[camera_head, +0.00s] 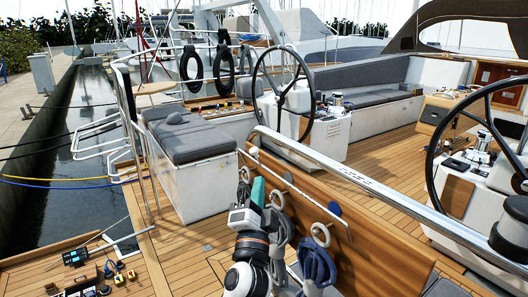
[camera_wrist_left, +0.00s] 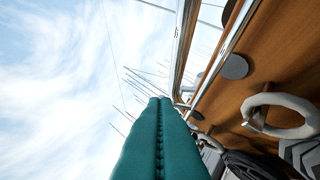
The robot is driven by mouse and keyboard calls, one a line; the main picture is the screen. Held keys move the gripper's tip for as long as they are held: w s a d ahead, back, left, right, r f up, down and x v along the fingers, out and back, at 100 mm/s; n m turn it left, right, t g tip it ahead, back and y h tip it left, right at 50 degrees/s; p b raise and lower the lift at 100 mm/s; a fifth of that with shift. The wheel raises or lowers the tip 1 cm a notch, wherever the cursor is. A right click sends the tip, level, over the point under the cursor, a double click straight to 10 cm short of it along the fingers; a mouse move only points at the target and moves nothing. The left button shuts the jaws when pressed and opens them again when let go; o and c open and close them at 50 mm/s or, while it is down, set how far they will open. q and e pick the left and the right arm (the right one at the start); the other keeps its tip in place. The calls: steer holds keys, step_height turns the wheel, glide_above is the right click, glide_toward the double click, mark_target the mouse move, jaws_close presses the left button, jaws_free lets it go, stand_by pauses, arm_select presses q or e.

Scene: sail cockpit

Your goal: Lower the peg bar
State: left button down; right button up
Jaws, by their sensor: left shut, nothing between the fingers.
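The peg bar appears to be the thin pale rail (camera_head: 285,180) that runs slantwise along the upper part of the wooden panel (camera_head: 375,225); I cannot be sure of this. A metal rail also runs along the panel in the left wrist view (camera_wrist_left: 222,55). My left gripper (camera_head: 259,180) has teal fingers, pressed together and empty, pointing up in front of the panel just below the rail. In the left wrist view the shut fingers (camera_wrist_left: 160,100) stand left of the panel, against the sky. Whether they touch the rail cannot be told. My right gripper is not in view.
Coiled ropes on pale rings (camera_head: 321,235) hang on the panel, close to my left arm. A pale ring (camera_wrist_left: 280,115) and a dark disc (camera_wrist_left: 235,67) show in the wrist view. A thick metal handrail (camera_head: 375,183) crosses above. Steering wheels (camera_head: 282,95) stand beyond.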

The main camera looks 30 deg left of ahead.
arm_select(q)
steer(key=p+x, duration=0.5)
steer(key=x, duration=0.5)
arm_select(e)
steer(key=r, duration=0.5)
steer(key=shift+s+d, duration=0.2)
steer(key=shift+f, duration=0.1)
